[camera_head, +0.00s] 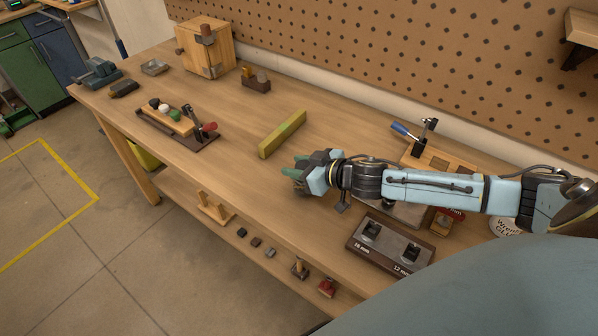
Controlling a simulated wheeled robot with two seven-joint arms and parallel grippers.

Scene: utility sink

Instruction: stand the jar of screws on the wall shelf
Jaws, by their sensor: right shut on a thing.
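The wall shelf (583,27) is a light wooden board on a dark bracket, fixed to the pegboard and cut off at the top right corner. My right gripper (293,177) has green-tipped fingers and hangs over the middle of the bench. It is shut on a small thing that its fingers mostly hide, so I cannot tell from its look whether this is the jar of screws. I cannot make out the jar for certain anywhere else. My left gripper is not in view.
The wooden workbench (235,130) holds a green-yellow bar (282,134), a wooden box (204,48), a tool rack (180,125) and a dark block with two black fittings (390,243). A blue-handled clamp (405,131) stands below the pegboard (400,60). Several small items lie along the lower shelf.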

